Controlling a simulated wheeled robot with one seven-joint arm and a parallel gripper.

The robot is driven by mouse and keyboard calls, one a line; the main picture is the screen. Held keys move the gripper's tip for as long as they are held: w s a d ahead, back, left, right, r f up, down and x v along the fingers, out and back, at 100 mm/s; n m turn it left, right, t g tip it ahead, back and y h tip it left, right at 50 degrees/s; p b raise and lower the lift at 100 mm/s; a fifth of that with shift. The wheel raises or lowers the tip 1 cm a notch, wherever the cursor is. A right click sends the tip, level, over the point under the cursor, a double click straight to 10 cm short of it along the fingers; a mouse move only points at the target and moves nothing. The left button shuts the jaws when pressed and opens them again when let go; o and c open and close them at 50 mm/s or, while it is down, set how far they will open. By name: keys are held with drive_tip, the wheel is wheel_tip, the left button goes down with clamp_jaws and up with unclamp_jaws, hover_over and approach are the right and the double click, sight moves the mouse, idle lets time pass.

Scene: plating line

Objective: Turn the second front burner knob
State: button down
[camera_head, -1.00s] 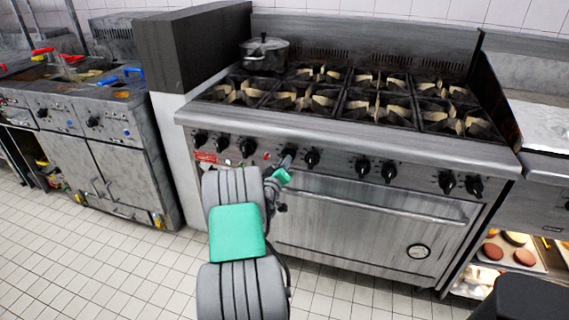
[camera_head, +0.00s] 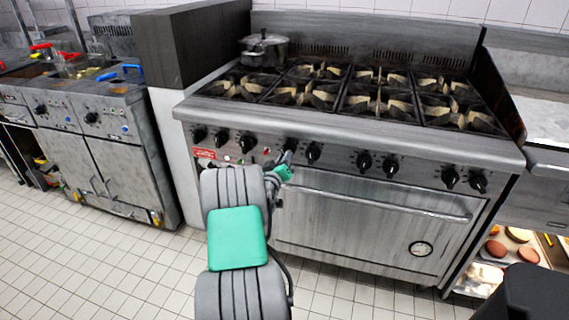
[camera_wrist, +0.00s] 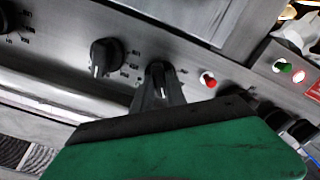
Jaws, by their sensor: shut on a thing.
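The range has a row of black knobs along its steel front panel (camera_head: 340,157). My gripper (camera_head: 287,157) is at the black knob (camera_head: 289,144) just right of the small red light, above the oven door. In the wrist view, my gripper (camera_wrist: 158,97) has its dark fingers closed around that knob (camera_wrist: 158,69). The fingers hide part of the knob, and its exact turn angle is hard to read. A neighbouring knob (camera_wrist: 106,56) stands free beside it, and in the head view this one (camera_head: 313,152) is just to the right.
A red light (camera_wrist: 208,79) is close to the held knob. The oven handle (camera_head: 400,207) runs below the panel. A lidded pot (camera_head: 264,50) stands on the back left of the cooktop. Fryers (camera_head: 100,130) are at the left. The tiled floor in front is clear.

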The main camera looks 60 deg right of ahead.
drive_tip(key=m+b, duration=0.7)
drive_tip(key=b, duration=0.3)
drive_tip(key=shift+w, duration=0.1)
idle(0.3)
drive_tip(key=c, duration=1.3)
unclamp_jaws()
drive_tip(key=shift+c, duration=0.2)
